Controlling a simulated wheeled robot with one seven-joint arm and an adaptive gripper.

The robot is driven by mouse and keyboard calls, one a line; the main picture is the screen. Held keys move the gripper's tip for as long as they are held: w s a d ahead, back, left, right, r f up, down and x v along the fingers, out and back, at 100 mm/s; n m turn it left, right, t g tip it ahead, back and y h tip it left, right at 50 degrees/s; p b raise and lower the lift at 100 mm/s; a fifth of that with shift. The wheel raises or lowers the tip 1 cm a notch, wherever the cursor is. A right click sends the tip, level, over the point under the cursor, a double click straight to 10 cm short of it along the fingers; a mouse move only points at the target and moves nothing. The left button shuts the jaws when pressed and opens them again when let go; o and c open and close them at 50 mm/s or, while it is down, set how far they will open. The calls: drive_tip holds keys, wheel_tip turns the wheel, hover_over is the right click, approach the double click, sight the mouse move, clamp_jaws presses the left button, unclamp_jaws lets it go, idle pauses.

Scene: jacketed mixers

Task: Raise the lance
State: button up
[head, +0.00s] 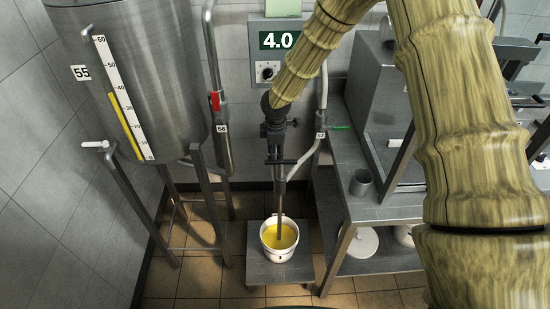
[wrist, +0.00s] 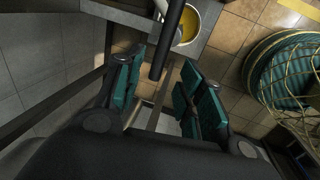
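The lance (head: 280,218) is a thin, dark upright tube. Its lower end dips into yellow liquid in a white bucket (head: 266,246). In the head view my dark wrist is above the lance, and the fingers are hard to make out.
A steel tank (head: 130,80) with a level scale stands left on legs. A panel reading 4.0 (head: 277,40) is on the wall behind. A steel bench (head: 385,210) with a metal cup (head: 361,182) stands right.

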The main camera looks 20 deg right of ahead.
sight(275, 162)
drive_tip(key=shift+w+d+f+p, duration=0.1)
drive_tip(key=shift+w+f+p, duration=0.15)
drive_tip(key=shift+f, duration=0.75)
drive_tip(key=shift+w+f+p, duration=0.1)
drive_tip(key=shift+f+p, duration=0.1)
drive_tip(key=shift+f, duration=0.75)
drive_tip(key=shift+w+d+f+p, duration=0.1)
drive_tip(key=shift+w+f+p, duration=0.15)
drive_tip(key=shift+f, duration=0.75)
clamp_jaws()
